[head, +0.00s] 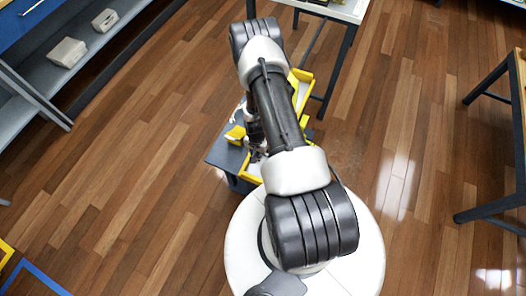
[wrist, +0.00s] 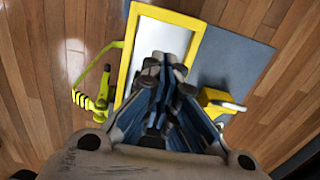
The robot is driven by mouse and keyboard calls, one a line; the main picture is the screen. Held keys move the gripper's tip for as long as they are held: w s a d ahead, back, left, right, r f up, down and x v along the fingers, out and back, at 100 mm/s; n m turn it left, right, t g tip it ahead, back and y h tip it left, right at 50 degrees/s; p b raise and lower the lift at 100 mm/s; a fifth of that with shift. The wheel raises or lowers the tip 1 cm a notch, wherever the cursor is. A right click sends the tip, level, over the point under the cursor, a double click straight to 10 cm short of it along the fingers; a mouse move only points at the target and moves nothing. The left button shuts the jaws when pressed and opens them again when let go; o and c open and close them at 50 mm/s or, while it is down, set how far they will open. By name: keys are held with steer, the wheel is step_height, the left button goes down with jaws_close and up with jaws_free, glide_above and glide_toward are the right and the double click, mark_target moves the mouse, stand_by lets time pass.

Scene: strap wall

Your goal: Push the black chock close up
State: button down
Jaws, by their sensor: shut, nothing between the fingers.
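I cannot make out a black chock for certain in either view. My gripper (wrist: 163,72) is shut and empty, pointing down over a yellow-framed pale panel (wrist: 143,14) in the wrist view. Its fingers cover the lower part of that panel. In the head view my arm hides most of this spot, and the gripper (head: 256,152) shows only partly beside it. A yellow block with a grey bar (wrist: 216,101) sits to the right of the fingers. A yellow-green strap piece with dark parts (wrist: 102,88) is at the left, outside the frame.
The yellow frame lies on a small dark grey table (head: 224,154), whose bare top also shows in the wrist view (wrist: 236,62). A white-topped table (head: 345,10) stands behind. A shelf (head: 25,78) with pale blocks is at far left, a dark-legged table (head: 490,80) at right. Wooden floor between is clear.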

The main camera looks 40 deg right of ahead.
step_height(320, 180, down, 10)
steer(key=b, duration=0.4)
steer(key=d, duration=0.1)
steer(key=w+d+b, duration=0.1)
steer(key=d, duration=0.1)
steer(key=shift+w+r, duration=0.2)
steer(key=shift+w+d, duration=0.25)
steer(key=shift+d, duration=0.25)
steer(key=shift+w+d, duration=0.2)
steer(key=shift+d, duration=0.25)
steer(key=shift+a, duration=0.1)
